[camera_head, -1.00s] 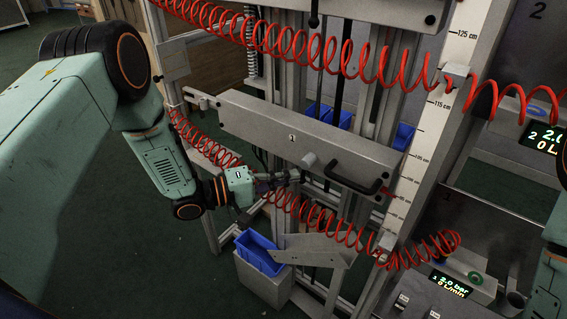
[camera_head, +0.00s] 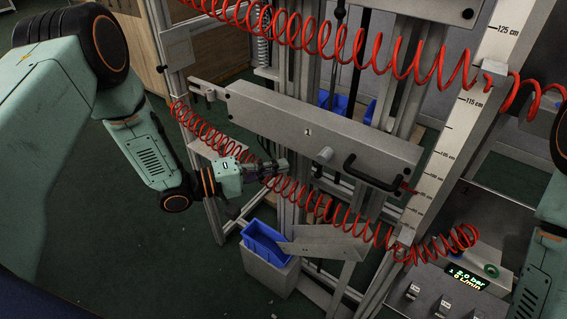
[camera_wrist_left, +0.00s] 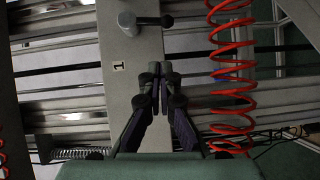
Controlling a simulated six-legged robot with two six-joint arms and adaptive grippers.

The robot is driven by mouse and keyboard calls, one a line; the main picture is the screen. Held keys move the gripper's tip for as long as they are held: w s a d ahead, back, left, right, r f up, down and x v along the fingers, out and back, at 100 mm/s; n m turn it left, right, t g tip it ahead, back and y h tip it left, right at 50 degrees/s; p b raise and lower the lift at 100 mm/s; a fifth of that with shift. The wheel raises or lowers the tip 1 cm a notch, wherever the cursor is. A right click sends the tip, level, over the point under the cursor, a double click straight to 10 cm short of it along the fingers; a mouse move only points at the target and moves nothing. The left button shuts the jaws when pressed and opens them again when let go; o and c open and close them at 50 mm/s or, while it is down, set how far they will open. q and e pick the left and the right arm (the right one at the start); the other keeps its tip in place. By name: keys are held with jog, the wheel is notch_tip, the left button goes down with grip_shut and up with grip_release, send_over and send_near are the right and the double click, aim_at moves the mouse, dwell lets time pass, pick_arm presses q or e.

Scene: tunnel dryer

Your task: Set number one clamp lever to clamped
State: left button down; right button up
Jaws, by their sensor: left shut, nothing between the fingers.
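The beam marked 1 (camera_head: 262,112) crosses the frame; it also shows in the wrist view (camera_wrist_left: 130,75). Its clamp lever (camera_head: 325,155) is a grey hub on the front face, with a short arm and dark knob pointing down in the head view. In the wrist view the lever (camera_wrist_left: 127,22) is at the top, its arm pointing right to the dark knob. My left gripper (camera_head: 284,166) is shut and empty, left of the lever and apart from it. Its fingertips (camera_wrist_left: 161,70) appear in front of the beam's edge. My right gripper is out of view.
A red coiled hose (camera_head: 350,228) hangs below and around my left gripper; another crosses above. A black handle (camera_head: 368,173) sits right of the lever. Below are a blue bin (camera_head: 265,243) and a slanted metal plate (camera_head: 325,244). A pressure display (camera_head: 467,278) is at lower right.

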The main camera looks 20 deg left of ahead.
pick_arm(q)
jog(key=p+v, duration=0.1)
jog(key=v, duration=0.6)
jog(key=shift+s+a, duration=0.15)
jog(key=shift+s, duration=0.3)
jog(key=s+f+m+g+y+b, duration=0.1)
jog(key=s+f+m+g+y, duration=0.3)
jog(key=f+y, duration=0.75)
jog(key=s+f+m+g+y+b, duration=0.1)
jog(key=s+f, duration=0.4)
jog(key=s, duration=0.8)
jog(key=s+f+m+g+y+b, duration=0.1)
jog(key=s+f+g+b, duration=0.2)
jog(key=s, duration=1)
jog(key=shift+f+g, duration=1.2)
jog(key=shift+f, duration=0.15)
